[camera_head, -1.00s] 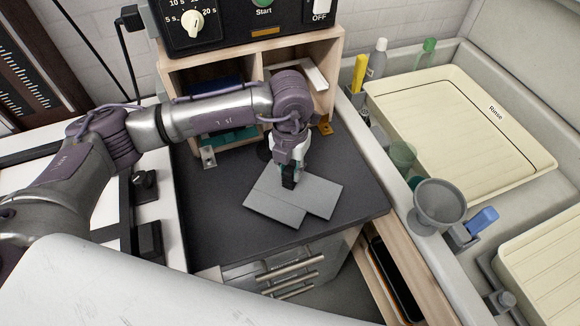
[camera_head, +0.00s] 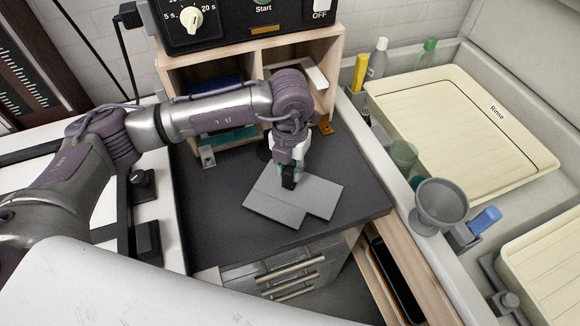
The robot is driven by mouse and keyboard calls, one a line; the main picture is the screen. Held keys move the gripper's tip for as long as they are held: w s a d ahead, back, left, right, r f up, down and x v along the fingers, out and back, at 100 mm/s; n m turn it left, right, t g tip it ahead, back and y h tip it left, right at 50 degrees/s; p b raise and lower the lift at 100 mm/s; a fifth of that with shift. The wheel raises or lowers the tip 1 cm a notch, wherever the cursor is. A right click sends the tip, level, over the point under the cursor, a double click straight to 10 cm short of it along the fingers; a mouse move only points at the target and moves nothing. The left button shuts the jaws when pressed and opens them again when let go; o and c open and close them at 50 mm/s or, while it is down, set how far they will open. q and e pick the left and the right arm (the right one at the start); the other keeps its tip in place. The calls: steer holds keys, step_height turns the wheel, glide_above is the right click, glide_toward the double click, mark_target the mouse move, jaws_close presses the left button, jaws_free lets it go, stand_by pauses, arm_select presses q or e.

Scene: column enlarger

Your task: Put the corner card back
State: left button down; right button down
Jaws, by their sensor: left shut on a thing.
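Flat grey card (camera_head: 315,196) lies over the dark worktop (camera_head: 220,215), its outline stepped at the lower right, with a thin line running across its left part. I cannot tell whether it is one piece or two overlapping pieces, or which part is the corner card. My left gripper (camera_head: 287,184) points down onto the grey card near its upper middle, its dark fingertips shut on it. The arm hides part of the surface behind. My right gripper is not in view.
A wooden shelf unit (camera_head: 338,62) with open compartments stands at the back under the timer box (camera_head: 240,20). At right are the cream Rinse tray (camera_head: 450,125), a grey funnel (camera_head: 440,204) and bottles (camera_head: 377,58). The worktop's left front is clear.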

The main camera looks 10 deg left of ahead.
arm_select(q)
steer(key=shift+f, duration=0.2)
steer(key=c, duration=1)
jaws_free()
steer(key=shift+o, duration=0.9)
steer(key=shift+r, duration=0.1)
steer(key=shift+r+p, duration=1.85)
steer(key=shift+r, duration=2.1)
